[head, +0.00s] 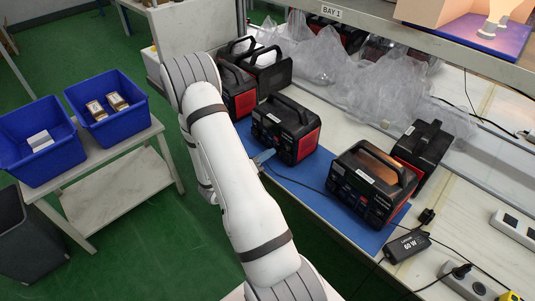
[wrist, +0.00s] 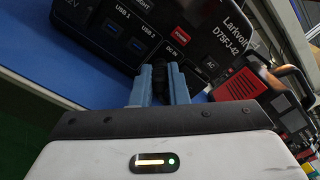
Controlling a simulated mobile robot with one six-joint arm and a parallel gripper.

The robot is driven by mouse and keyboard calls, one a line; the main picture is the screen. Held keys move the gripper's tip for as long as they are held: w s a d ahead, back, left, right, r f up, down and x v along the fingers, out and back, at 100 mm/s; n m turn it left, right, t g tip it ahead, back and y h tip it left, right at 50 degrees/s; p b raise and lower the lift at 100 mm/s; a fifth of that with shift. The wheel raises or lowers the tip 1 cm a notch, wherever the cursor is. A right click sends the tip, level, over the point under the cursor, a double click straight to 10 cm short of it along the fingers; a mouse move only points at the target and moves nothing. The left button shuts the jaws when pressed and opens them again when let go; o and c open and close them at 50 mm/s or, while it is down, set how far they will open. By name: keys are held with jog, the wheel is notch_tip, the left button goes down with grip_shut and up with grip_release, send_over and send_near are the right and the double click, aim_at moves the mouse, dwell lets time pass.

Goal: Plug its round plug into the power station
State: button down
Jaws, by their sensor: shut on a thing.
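My gripper (wrist: 160,80) has blue fingers shut on a small dark plug (wrist: 159,70), mostly hidden between them. I cannot tell whether the plug touches the panel or sits in a socket. In the head view a blue fingertip of my gripper (head: 263,157) shows beside the arm, in front of the middle power station (head: 286,130). A thin cable (head: 300,184) runs from there along the blue mat.
Another power station (head: 373,185) stands to the right on the blue mat (head: 325,205). Several more stand behind, near clear plastic bags (head: 370,75). A 60 W adapter (head: 408,246) and a power strip (head: 475,283) lie at right. Blue bins (head: 108,100) stand on a left cart.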

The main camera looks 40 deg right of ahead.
jog(key=shift+d, duration=0.2)
dwell(0.3)
jog(key=c, duration=1.3)
grip_release()
jog(key=shift+c, duration=0.2)
jog(key=shift+a, duration=0.15)
jog(key=a, duration=0.7)
jog(key=shift+s+a+b, duration=0.15)
jog(key=shift+a+b, duration=0.15)
jog(key=shift+b, duration=0.05)
